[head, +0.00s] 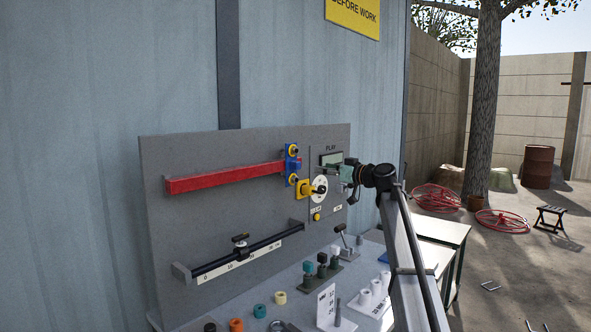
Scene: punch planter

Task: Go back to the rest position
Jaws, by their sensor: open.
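My arm rises from the lower right of the head view and ends in my gripper (340,171), which points left at the grey panel's (215,160) right end. The gripper is open, and no object shows between its fingers. It is small here and overlaps the area beside the small display (331,159) and the white round dial (320,189). I cannot tell whether it touches the panel.
A red bar (225,177) and a slider rail (215,261) run along the panel. The bench below holds coloured rings (260,311), capped posts (321,263), a lever (341,238) and white cylinders (364,296).

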